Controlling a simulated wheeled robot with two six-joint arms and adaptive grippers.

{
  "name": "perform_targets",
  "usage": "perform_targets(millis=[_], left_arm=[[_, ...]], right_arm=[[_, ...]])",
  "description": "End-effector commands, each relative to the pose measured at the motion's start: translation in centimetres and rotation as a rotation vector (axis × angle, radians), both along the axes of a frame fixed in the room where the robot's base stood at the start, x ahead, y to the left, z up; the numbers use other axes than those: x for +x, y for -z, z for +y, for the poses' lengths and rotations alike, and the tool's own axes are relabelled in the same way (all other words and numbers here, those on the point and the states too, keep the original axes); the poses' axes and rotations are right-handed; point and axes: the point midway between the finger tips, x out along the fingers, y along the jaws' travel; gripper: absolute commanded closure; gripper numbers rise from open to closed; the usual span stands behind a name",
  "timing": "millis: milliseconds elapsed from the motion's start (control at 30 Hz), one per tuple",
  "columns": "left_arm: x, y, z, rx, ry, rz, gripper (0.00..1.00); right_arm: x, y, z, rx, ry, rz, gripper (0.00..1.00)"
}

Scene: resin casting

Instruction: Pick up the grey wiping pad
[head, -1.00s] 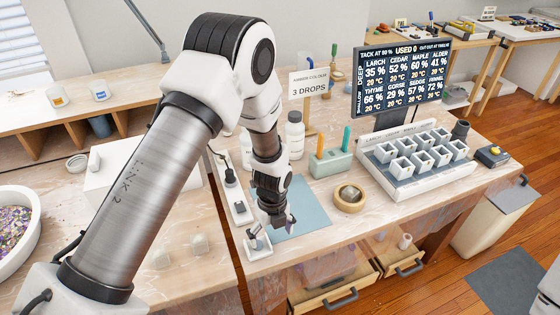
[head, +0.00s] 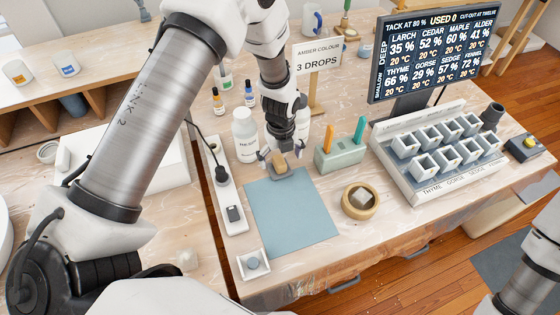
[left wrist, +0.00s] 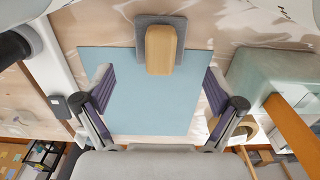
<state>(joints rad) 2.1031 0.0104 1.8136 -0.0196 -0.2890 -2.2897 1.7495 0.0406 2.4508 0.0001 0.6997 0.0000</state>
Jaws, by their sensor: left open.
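The grey wiping pad (head: 279,176) lies at the back edge of a blue-grey mat (head: 292,220) and has a tan block on top as a grip. In the left wrist view the pad (left wrist: 143,32) shows as a grey rectangle under the tan block (left wrist: 160,48), at the top middle. My left gripper (head: 281,154) points down at the pad and partly hides it. In the left wrist view its fingers (left wrist: 158,84) are wide apart with nothing between them, and the block is beyond their tips. My right gripper is out of view.
A green holder (head: 340,155) with orange and teal sticks stands close right of the gripper. A white bottle (head: 245,137) stands close left, beside a power strip (head: 226,190). A round wooden dish (head: 360,201) is right of the mat. The mat's front is clear.

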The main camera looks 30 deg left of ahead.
Motion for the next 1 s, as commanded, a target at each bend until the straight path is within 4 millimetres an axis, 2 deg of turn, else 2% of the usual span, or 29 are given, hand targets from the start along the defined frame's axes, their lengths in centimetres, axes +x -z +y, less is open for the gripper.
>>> perform_targets(millis=[100, 200, 433, 467, 500, 633, 733, 767, 1000], left_arm=[[0.3, 2.0, 0.6, -0.001, -0.002, 0.003, 0.06], [0.3, 3.6, 0.5, 0.000, -0.001, 0.003, 0.06], [0.3, 4.2, 0.5, 0.000, -0.001, 0.000, 0.06], [0.3, 4.1, 0.5, 0.000, 0.000, 0.000, 0.10], [0.3, 4.1, 0.5, 0.000, -0.001, 0.000, 0.24], [0.3, 4.1, 0.5, 0.000, 0.000, 0.000, 0.70], [0.3, 4.2, 0.5, 0.000, 0.000, 0.000, 0.70], [0.3, 4.2, 0.5, 0.000, 0.000, 0.000, 0.76], [0.3, 4.1, 0.5, 0.000, -0.001, 0.001, 0.76]], right_arm=[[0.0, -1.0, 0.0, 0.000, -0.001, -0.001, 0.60], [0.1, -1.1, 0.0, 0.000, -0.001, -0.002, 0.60], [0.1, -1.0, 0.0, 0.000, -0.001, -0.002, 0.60], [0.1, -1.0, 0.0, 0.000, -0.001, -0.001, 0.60], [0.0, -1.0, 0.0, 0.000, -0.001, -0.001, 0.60], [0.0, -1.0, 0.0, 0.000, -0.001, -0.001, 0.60], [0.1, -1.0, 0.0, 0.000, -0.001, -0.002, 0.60], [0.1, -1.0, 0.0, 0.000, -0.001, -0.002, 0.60], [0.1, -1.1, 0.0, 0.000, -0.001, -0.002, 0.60]])
